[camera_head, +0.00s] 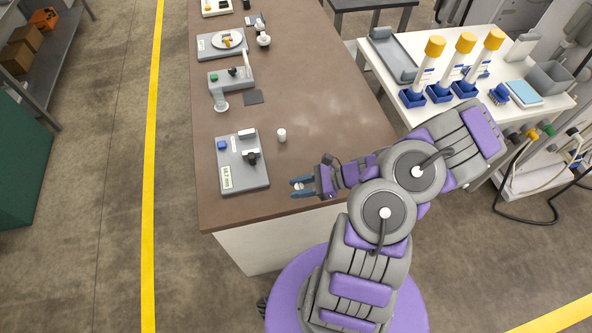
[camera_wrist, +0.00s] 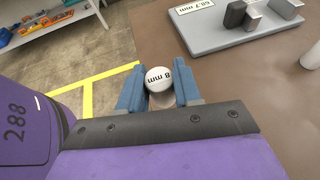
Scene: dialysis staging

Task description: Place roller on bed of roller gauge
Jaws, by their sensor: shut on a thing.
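My gripper (camera_head: 302,187) is near the table's front edge, right of the roller gauge. In the wrist view its blue fingers (camera_wrist: 160,92) are shut on a roller (camera_wrist: 158,79), whose round white end carries black "mm" lettering. The held roller is hard to make out in the head view. The roller gauge (camera_head: 258,178) is a flat grey plate with a blue block, a metal block, a black knob and a label; part of it shows at the top of the wrist view (camera_wrist: 215,38). The gripper is apart from the gauge.
A small white cylinder (camera_head: 281,135) stands on the brown table (camera_head: 310,90) just right of the gauge. Other gauges (camera_head: 232,80) and a dark square pad (camera_head: 253,97) lie farther back. A white side table (camera_head: 400,118) with yellow-capped bottles stands at right.

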